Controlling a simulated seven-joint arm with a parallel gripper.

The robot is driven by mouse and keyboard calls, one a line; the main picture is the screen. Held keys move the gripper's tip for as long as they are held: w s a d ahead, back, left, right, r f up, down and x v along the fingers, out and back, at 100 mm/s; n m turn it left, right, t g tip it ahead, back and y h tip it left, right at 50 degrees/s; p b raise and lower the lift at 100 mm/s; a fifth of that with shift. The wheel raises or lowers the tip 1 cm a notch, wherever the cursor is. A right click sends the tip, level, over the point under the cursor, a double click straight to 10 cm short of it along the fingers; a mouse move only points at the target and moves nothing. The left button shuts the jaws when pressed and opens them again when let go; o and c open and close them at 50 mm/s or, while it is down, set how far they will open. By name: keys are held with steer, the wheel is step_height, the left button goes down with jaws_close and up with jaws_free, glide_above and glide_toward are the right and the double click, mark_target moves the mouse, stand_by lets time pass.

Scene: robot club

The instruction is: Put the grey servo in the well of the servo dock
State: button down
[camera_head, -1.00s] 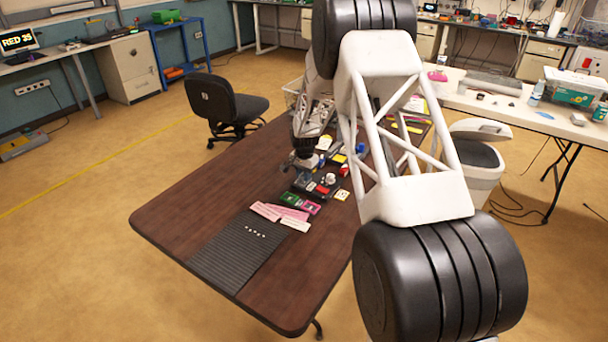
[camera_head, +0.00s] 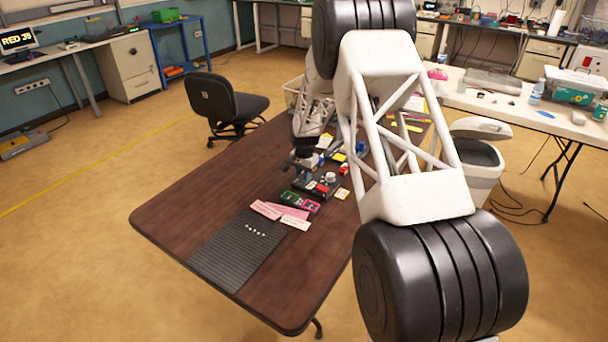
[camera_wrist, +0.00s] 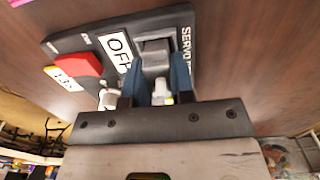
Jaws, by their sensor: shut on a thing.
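The servo dock (camera_wrist: 148,22) is a dark plate on the brown table, lettered "SERVO" at its right edge, with a white "OFF" label and a red block on it. My gripper (camera_wrist: 161,72) is over the dock, its two blue fingers shut on the grey servo (camera_wrist: 155,47). The servo is at the dock's right part, beside the "OFF" label. The fingers hide its sides, and I cannot tell how deep it sits in the well. In the head view my gripper (camera_head: 303,168) is small, at the far side of the dock.
Pink and white paper strips (camera_head: 278,212) and a ribbed black mat (camera_head: 238,250) lie on the near part of the table (camera_head: 175,215). Several small coloured items stand around the dock. The table's left side is clear.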

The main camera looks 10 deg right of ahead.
steer(key=shift+c, duration=2.4)
jaws_free()
steer(key=shift+r, duration=0.15)
steer(key=shift+r, duration=3.85)
